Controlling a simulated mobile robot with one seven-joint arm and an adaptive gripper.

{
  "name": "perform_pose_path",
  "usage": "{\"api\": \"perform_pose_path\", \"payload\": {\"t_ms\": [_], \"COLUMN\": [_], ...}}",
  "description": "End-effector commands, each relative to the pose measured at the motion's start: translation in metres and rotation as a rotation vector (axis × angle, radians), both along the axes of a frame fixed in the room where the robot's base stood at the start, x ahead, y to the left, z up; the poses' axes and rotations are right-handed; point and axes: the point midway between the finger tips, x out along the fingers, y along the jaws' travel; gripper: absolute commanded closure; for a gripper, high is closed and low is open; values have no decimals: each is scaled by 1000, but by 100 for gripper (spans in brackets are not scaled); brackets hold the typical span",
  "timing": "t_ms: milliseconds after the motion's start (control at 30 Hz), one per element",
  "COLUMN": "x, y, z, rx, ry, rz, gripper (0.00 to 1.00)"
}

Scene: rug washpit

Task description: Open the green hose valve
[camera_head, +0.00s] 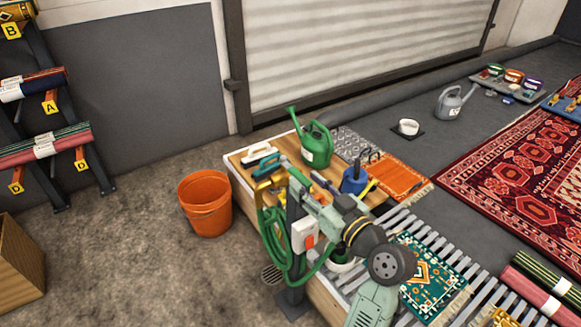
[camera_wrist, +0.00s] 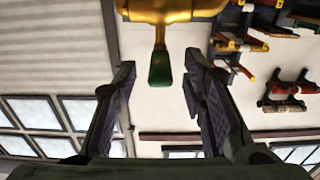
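The green hose valve shows in the wrist view as a brass body (camera_wrist: 172,10) at the top edge with a green handle (camera_wrist: 160,70) pointing down. My gripper (camera_wrist: 158,62) is open, one finger on each side of the green handle, with gaps on both sides. In the head view, brass valve parts (camera_head: 268,187) show on a dark post beside the bench, above the coiled green hose (camera_head: 272,240). My gripper (camera_head: 288,172) reaches to the post there. The green handle cannot be made out in the head view.
A white-and-orange box (camera_head: 304,236) sits on the post. A green watering can (camera_head: 316,146) and a blue container (camera_head: 354,179) stand on the bench close behind. An orange bucket (camera_head: 205,205) stands on the floor to the left. The floor at the lower left is mostly clear.

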Motion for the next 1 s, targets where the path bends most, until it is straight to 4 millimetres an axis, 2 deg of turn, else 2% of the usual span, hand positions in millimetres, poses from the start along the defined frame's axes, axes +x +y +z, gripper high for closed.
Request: {"api": "perform_pose_path", "payload": {"t_ms": [200,400,767,1000], "x": [34,52,57,57], "y": [26,39,42,42], "z": [3,2,1,1], "rx": [-1,0,-1,-1], "ry": [1,0,-1,-1], "rz": [3,1,-1,-1], "gripper": [62,62,62,77]}}
